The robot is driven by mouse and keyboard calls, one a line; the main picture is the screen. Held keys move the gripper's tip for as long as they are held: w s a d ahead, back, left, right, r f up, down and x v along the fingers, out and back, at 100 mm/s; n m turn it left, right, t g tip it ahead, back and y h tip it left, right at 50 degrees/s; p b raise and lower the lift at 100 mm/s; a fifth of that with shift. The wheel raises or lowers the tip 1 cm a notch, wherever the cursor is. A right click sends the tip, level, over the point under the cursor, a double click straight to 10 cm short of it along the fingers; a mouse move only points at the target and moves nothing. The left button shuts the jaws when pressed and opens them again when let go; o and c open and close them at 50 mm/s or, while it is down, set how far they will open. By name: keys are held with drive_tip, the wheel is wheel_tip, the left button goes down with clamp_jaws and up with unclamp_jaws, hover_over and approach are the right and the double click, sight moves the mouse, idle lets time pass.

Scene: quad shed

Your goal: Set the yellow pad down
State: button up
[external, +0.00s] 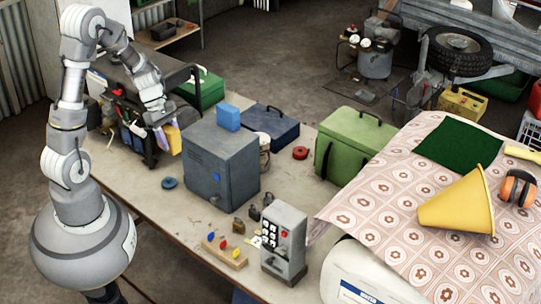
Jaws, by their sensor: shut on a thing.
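My gripper (164,124) is at the back left of the workbench, pointing down and shut on the yellow pad (174,139). The pad hangs below the fingers, near a cluster of dark tools and pouches. A small lavender piece shows beside the pad; I cannot tell what it is. Whether the pad touches anything below it is too small to tell.
The workbench (180,205) holds a grey-blue metal box (221,160) with a blue block (228,117) on top, right of my gripper. The front left is clear.

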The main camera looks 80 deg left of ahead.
sight(171, 128)
drive_tip(key=r, duration=0.5)
drive_tip(key=shift+w+a, duration=0.15)
drive_tip(key=shift+a, duration=0.05)
drive_tip(key=w+a+f+n+t+y+b, duration=0.15)
drive_tip(key=w+a+n+b, duration=0.35)
drive_tip(key=w, duration=0.5)
drive_tip(key=w+a+n+y+b, duration=0.25)
drive_tip(key=w+a+b, duration=0.25)
drive_tip(key=w+a, duration=0.45)
drive_tip(key=w+d+r+n+b, duration=0.1)
drive_tip(key=w+d+n+b, duration=0.2)
drive_tip(key=w+d, duration=0.55)
drive_tip(key=w+d+n+b, duration=0.3)
drive_tip(key=w+d+b, duration=0.15)
drive_tip(key=w, duration=0.75)
drive_tip(key=shift+g+y, duration=0.35)
drive_tip(key=shift+y, duration=0.15)
drive_tip(key=f+b, duration=0.1)
drive_tip(key=f, duration=1)
drive_tip(key=f+b, duration=0.1)
drive_tip(key=f, duration=1.1)
drive_tip(key=d+f+b, duration=0.1)
drive_tip(key=f, duration=1)
drive_tip(key=shift+w+d+f, duration=0.1)
drive_tip(key=shift+w+f, duration=0.05)
drive_tip(key=shift+f, duration=0.25)
drive_tip(key=shift+r, duration=0.15)
drive_tip(key=o, duration=1)
